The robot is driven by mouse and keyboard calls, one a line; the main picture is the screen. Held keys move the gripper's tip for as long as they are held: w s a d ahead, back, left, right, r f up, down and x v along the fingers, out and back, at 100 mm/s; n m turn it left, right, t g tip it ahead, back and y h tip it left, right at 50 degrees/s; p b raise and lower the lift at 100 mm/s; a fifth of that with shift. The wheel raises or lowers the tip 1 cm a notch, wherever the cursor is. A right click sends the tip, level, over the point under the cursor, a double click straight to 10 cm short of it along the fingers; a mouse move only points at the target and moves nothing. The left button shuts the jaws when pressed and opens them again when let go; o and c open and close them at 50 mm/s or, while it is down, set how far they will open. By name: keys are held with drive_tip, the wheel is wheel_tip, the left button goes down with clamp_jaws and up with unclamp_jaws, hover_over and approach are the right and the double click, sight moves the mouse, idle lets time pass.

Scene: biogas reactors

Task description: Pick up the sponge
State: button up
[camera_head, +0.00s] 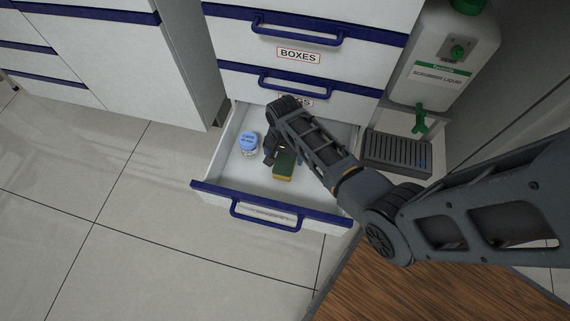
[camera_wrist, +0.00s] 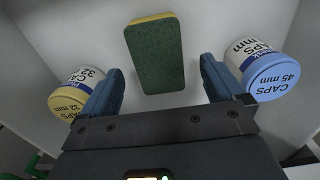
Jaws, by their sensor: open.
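The sponge (camera_head: 284,166) lies in the open bottom drawer (camera_head: 213,192), partly hidden by my arm in the head view. In the wrist view the sponge (camera_wrist: 155,56) shows a dark green face and a thin yellow edge, lying flat on the drawer floor. My gripper (camera_wrist: 156,80) is open, its two blue fingers apart on either side of the sponge's near end in the picture. I see no contact with the sponge. In the head view my gripper (camera_head: 272,157) is down in the drawer, mostly hidden by the arm.
A blue-lidded caps jar (camera_wrist: 266,70) stands close to the right finger, and a yellow-lidded caps jar (camera_wrist: 77,92) close to the left finger. The drawer walls surround them. A scrubber liquid container (camera_head: 440,60) stands right of the drawers above a drip tray (camera_head: 398,151).

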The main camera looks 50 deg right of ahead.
sight(285, 161)
wheel_tip(285, 161, down, 5)
drive_tip(key=b, duration=0.3)
drive_tip(key=shift+d, duration=0.1)
drive_tip(key=shift+s+r, duration=0.1)
drive_tip(key=shift+r, duration=0.05)
drive_tip(key=shift+c, duration=0.4)
drive_tip(key=c, duration=1)
drive_tip(key=shift+r+p, duration=0.6)
drive_tip(key=shift+r, duration=0.15)
wheel_tip(285, 161, up, 3)
drive_tip(key=shift+f+p, duration=0.15)
drive_tip(key=shift+p, duration=0.75)
drive_tip(key=s+d+r+p, duration=0.1)
drive_tip(key=s+r+p, duration=0.1)
drive_tip(key=s, duration=0.1)
drive_tip(key=s+d+r+p, duration=0.1)
drive_tip(key=s+r, duration=0.1)
drive_tip(key=s, duration=0.2)
drive_tip(key=s+d+r+p, duration=0.2)
drive_tip(key=s, duration=0.1)
drive_tip(key=shift+s+d+r+p, duration=0.1)
drive_tip(key=shift+s+r+p, duration=0.25)
drive_tip(key=shift+s+r, duration=0.05)
